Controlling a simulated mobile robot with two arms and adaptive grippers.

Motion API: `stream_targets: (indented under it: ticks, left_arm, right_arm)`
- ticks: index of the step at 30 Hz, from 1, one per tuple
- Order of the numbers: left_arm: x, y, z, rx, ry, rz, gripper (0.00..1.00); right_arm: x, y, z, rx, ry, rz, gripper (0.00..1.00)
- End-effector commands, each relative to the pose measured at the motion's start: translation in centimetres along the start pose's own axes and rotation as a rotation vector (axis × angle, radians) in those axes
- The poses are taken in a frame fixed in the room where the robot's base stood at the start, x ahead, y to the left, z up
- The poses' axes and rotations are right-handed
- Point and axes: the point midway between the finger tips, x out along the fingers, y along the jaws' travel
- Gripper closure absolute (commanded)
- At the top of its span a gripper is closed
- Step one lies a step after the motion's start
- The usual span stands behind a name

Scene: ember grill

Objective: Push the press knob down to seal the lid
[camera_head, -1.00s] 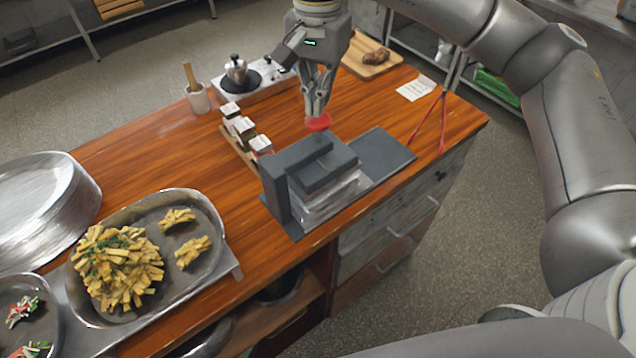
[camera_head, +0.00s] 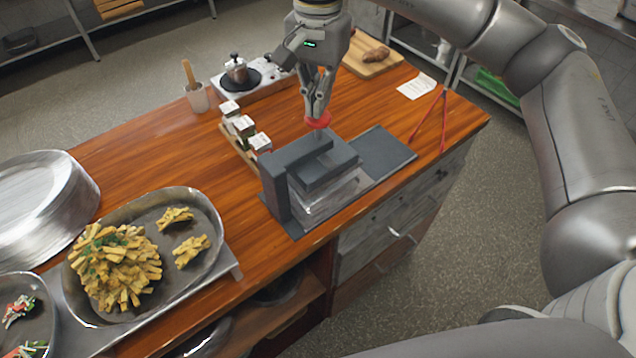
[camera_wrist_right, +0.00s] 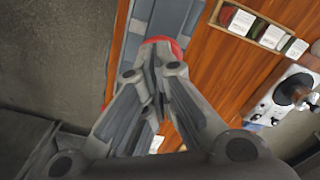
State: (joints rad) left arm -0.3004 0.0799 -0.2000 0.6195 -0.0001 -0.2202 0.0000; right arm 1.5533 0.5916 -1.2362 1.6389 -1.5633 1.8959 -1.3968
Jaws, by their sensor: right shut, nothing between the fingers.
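The red press knob (camera_head: 318,121) sits on top of the dark grey press (camera_head: 280,190), which stands near the front edge of the wooden counter. A clear container (camera_head: 330,197) is under the press's plate; its lid is hard to make out. My right gripper (camera_head: 316,114) points down with its shut fingertips at the knob, touching it or very close. In the right wrist view, the red knob (camera_wrist_right: 165,44) shows just beyond the fingertips, partly hidden by them. Nothing is between the fingers. My left gripper is not in view.
Spice jars (camera_head: 243,126) stand in a rack left of the press. Red tongs (camera_head: 428,120) lie right. A fries tray (camera_head: 205,220) and plates (camera_head: 45,205) are at the left.

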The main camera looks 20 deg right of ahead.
Motion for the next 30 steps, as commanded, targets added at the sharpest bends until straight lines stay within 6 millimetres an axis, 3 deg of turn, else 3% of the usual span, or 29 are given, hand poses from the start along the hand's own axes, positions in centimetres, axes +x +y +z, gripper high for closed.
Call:
stream_targets:
  ticks: [30]
  left_arm:
    - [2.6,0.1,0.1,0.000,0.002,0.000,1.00]
  right_arm:
    - [3.3,0.0,0.0,0.000,-0.001,0.001,1.00]
